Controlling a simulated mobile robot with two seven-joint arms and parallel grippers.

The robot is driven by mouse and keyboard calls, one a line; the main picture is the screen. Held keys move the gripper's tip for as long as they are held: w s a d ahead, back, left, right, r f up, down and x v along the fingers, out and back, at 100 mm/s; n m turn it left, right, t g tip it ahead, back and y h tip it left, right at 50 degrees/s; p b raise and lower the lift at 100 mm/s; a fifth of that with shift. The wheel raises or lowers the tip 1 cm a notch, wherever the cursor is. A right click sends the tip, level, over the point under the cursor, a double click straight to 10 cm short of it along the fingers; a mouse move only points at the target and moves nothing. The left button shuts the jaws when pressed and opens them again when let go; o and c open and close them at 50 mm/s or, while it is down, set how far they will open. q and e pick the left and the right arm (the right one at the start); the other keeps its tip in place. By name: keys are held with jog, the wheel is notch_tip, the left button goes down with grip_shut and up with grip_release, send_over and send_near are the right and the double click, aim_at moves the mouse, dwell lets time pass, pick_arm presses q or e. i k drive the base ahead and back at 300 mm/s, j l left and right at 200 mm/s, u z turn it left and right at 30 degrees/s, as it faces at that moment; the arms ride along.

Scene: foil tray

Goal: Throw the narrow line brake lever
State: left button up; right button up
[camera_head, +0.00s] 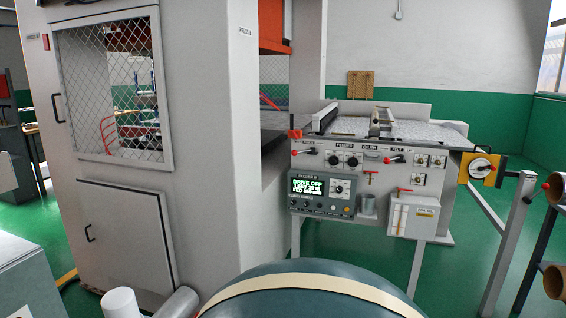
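The line's grey feeder machine (450,222) stands right of centre. One red-knobbed lever (316,126) is at the front panel's top left. A red T-handle (371,178) sits mid-panel. A short red-tipped lever (404,190) lies just above a white box (413,216). Another red knob (546,187) stands on a rod at the far right. Neither of my grippers is in view.
A control box (321,190) with a green-lit display reading "DRIVE OFF" hangs on the front. A yellow-plated hand wheel (481,168) sits at the right end. A large grey press (215,150) fills the left. Green floor (375,240) shows below the feeder.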

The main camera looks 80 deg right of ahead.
aim_at(545, 186)
jog(key=z, duration=4.15)
jog(key=i+u, duration=0.1)
jog(key=u, duration=0.3)
jog(key=l+u, duration=0.15)
jog(key=u, duration=0.25)
jog(key=i+l+u, duration=0.1)
jog(key=u, duration=0.25)
jog(key=i+l+u, duration=0.2)
jog(key=l+u, duration=0.25)
jog(key=l, duration=0.2)
jog(key=l+u, duration=0.2)
jog(key=l, duration=0.15)
jog(key=i+l+u, duration=0.1)
jog(key=l+u, duration=0.2)
jog(key=l, duration=0.8)
jog(key=l+u, duration=0.15)
jog(key=l, duration=2.05)
jog(key=k, duration=0.05)
